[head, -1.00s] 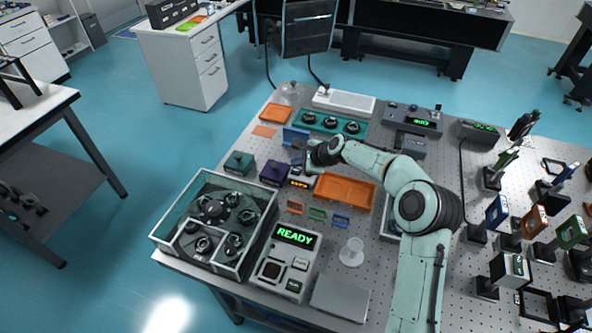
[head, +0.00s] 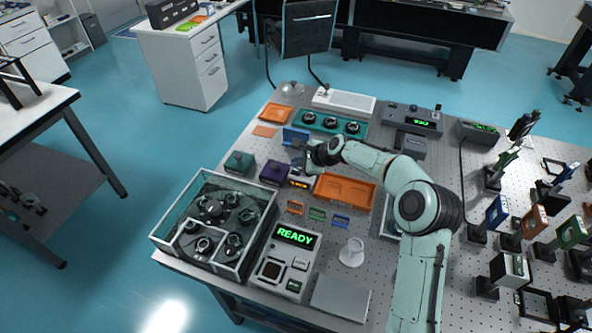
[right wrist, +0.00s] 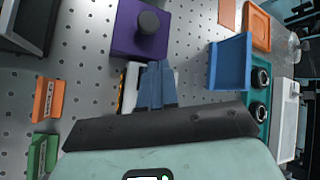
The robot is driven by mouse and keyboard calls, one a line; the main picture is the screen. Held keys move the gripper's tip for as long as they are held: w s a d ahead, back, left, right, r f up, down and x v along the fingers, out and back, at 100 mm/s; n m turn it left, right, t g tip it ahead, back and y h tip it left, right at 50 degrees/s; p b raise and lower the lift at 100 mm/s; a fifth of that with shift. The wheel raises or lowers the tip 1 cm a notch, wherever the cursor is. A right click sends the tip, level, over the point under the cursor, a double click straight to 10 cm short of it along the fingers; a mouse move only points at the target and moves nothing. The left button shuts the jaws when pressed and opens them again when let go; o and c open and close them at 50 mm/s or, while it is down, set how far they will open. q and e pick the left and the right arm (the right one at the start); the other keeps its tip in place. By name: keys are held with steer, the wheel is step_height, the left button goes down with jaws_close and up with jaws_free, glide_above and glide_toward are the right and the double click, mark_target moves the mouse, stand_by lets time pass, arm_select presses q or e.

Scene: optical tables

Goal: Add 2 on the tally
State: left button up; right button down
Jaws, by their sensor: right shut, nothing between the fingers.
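The tally (head: 300,183) looks like a small white and black box with a lit orange display, between a purple box and an orange tray in the head view. Its digits are too small to read. My right gripper (head: 299,166) is right over or at the tally. In the right wrist view, the right gripper's (right wrist: 157,66) blue fingers are together with nothing between them. They hide much of the tally (right wrist: 130,84), so I cannot tell whether they touch it. My left gripper is not in view.
The purple box (head: 275,172) with a dark knob stands close left of the tally. The orange tray (head: 345,190) is close right. A blue open holder (head: 295,136) stands behind. Small orange, green and blue pieces lie in front, near a READY panel (head: 296,236).

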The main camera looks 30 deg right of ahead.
mark_target(298, 172)
stand_by(0.4)
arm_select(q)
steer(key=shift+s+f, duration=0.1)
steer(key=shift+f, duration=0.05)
arm_select(e)
steer(key=shift+f, duration=0.45)
arm_select(q)
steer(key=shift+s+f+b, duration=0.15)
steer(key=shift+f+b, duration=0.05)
steer(key=shift+b, duration=0.1)
arm_select(e)
steer(key=shift+f, duration=0.45)
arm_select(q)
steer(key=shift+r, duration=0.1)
arm_select(e)
steer(key=shift+r, duration=0.15)
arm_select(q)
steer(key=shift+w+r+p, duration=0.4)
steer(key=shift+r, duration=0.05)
arm_select(e)
steer(key=shift+r, duration=0.7)
